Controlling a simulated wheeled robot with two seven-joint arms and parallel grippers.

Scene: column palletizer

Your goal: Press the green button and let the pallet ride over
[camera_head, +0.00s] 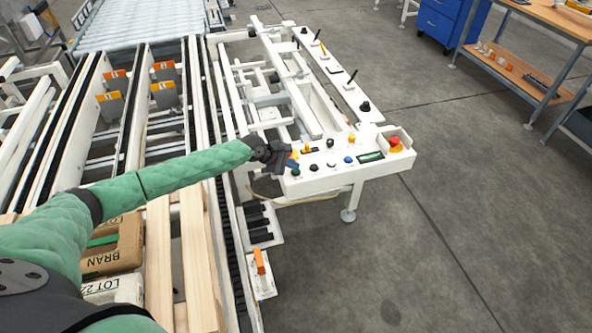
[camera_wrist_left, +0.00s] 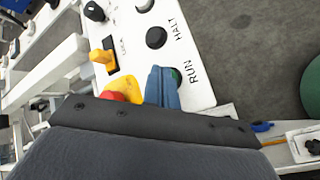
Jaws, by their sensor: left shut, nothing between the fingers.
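The white control panel (camera_head: 330,174) stands at the end of the conveyor frame. Its green button (camera_head: 295,172) is at the near left corner; in the left wrist view the green button (camera_wrist_left: 177,76) shows beside the word RUN, partly hidden by a blue fingertip. My left gripper (camera_head: 292,161) is shut and empty, with its tip right at the button. Whether it touches the button I cannot tell. The left wrist view shows my left gripper (camera_wrist_left: 162,88) from behind. A pallet of pale boards (camera_head: 196,262) carries sacks (camera_head: 112,245) at the lower left. My right gripper is not in view.
A red emergency stop (camera_head: 395,143), a blue button (camera_head: 348,159) and black knobs sit on the same panel. Chain conveyor tracks (camera_head: 135,110) lead to a roller bed (camera_head: 145,25) at the back. A workbench (camera_head: 530,55) stands far right. The grey floor (camera_head: 440,240) on the right is clear.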

